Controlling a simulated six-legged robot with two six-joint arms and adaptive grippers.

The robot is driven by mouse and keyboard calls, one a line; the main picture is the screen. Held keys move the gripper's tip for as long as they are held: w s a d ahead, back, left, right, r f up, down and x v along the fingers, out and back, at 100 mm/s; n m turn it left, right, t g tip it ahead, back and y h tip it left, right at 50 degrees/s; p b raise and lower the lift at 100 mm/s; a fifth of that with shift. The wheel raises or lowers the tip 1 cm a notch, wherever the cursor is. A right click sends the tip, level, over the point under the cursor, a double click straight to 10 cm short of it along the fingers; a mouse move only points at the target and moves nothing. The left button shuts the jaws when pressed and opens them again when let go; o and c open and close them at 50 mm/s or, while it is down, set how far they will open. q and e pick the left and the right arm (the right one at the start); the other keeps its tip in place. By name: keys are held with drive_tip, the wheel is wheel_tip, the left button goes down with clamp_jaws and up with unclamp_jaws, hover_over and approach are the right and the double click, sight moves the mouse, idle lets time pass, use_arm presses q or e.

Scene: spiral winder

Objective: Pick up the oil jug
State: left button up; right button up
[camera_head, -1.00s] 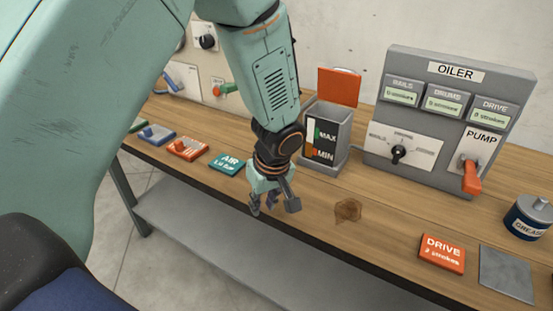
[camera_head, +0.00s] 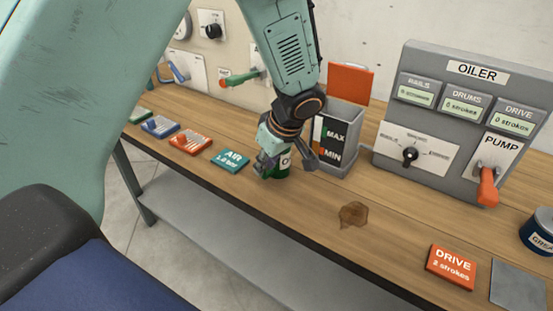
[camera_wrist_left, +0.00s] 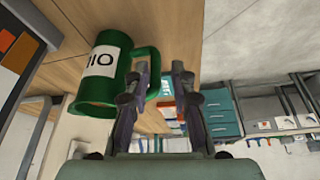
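The oil jug is a green can with a white label and a green side handle. In the head view the jug (camera_head: 283,170) stands on the bench in front of the gauge box, partly hidden by my left gripper (camera_head: 284,161). In the left wrist view the jug (camera_wrist_left: 98,80) is left of the gripper (camera_wrist_left: 162,72). Its handle (camera_wrist_left: 153,60) reaches toward the gap between the fingers, and the left finger overlaps it. The fingers are apart. I cannot tell whether they touch the handle. My right gripper is not in view.
The gauge box (camera_head: 345,148) with an orange lid stands close behind the jug. The oiler panel (camera_head: 420,123) is right of it. An AIR card (camera_head: 231,159) lies left of the jug, and a brown stain (camera_head: 353,214) lies to the right on otherwise clear wood.

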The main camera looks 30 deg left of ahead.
use_arm(q)
drive_tip(key=x, duration=0.4)
drive_tip(key=shift+w+a+f, duration=0.1)
drive_tip(key=shift+w+f, duration=0.2)
drive_tip(key=shift+w, duration=0.05)
drive_tip(key=shift+s+r, duration=0.1)
clamp_jaws()
